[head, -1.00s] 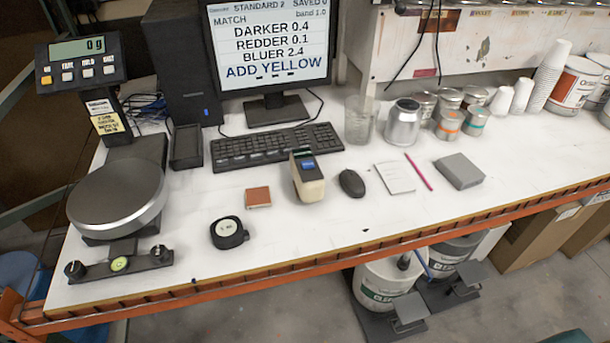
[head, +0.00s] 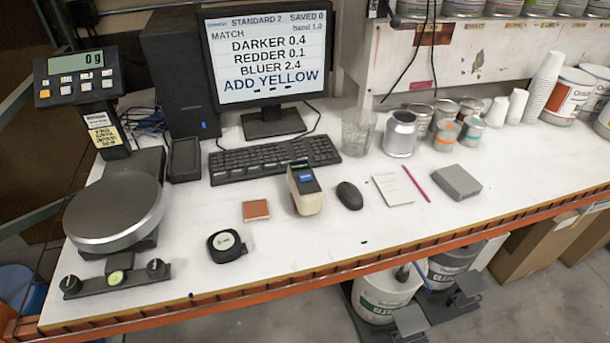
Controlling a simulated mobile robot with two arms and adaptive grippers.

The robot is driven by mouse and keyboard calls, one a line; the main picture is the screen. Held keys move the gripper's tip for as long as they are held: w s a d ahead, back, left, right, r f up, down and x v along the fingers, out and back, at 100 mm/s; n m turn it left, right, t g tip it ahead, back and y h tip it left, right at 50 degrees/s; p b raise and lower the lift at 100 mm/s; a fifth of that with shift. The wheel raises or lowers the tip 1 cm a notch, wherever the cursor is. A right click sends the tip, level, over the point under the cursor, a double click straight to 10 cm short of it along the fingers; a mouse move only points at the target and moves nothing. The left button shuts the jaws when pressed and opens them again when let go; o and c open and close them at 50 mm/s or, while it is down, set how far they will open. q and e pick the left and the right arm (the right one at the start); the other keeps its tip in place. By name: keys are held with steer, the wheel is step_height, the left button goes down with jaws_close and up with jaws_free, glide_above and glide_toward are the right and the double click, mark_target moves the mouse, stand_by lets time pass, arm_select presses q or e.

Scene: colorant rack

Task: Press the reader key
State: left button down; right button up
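The reader (head: 305,190) is a small cream and dark handheld device with a lit blue screen. It stands on the white bench between the keyboard and the bench's front edge. Its key is too small to make out clearly. The monitor (head: 265,55) behind it reads "STANDARD 2", "MATCH", "DARKER 0.4", "REDDER 0.1", "BLUER 2.4" and "ADD YELLOW". Neither of my grippers shows in the head view.
A scale (head: 115,213) reading 0 g stands left. Cans and cups stand at the back right. The front strip is mostly clear.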

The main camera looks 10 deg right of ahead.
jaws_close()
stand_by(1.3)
